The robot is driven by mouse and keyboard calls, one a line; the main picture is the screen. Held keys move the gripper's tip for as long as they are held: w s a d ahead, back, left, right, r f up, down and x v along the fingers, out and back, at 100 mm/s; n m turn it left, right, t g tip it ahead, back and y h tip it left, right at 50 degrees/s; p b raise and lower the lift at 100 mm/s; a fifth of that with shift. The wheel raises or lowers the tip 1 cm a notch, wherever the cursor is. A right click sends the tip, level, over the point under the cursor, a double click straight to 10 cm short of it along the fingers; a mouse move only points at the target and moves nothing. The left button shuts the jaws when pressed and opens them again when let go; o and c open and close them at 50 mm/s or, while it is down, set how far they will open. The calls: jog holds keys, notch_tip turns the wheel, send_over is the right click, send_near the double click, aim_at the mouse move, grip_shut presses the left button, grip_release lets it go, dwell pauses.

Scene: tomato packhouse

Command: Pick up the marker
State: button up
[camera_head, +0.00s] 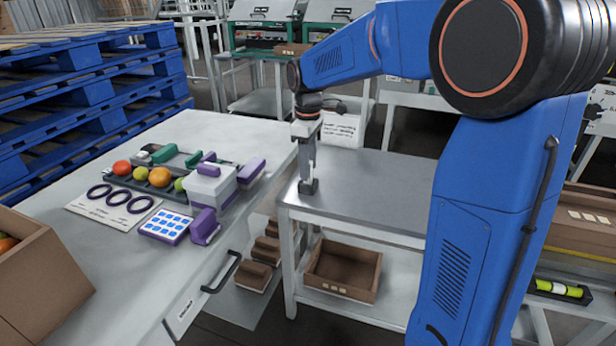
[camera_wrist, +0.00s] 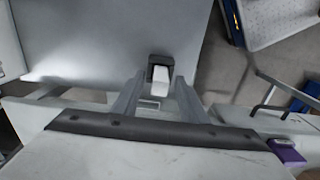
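The marker seems to be the upright white piece (camera_wrist: 160,80) with a dark grey block-like end, seen between my fingers in the wrist view. In the head view, the dark block (camera_head: 309,187) rests on the left part of the grey metal table (camera_head: 370,190). My gripper (camera_head: 308,168) points down right above the block. In the wrist view, my gripper (camera_wrist: 160,88) has its two fingers apart, one on each side of the white piece, with narrow gaps visible. Part of the white piece is hidden by the fingers in the head view.
A white workbench (camera_head: 130,285) at left carries a dark tray with fruit, purple rings, a blue-and-white pad (camera_head: 166,226) and a white box with purple parts (camera_head: 212,185). A brown crate (camera_head: 342,270) sits on the metal table's lower shelf. The metal table's right side is clear.

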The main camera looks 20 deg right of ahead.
jog(key=shift+c, duration=0.3)
grip_shut()
jog(key=shift+r, duration=0.15)
notch_tip(320, 180, up, 15)
dwell(1.2)
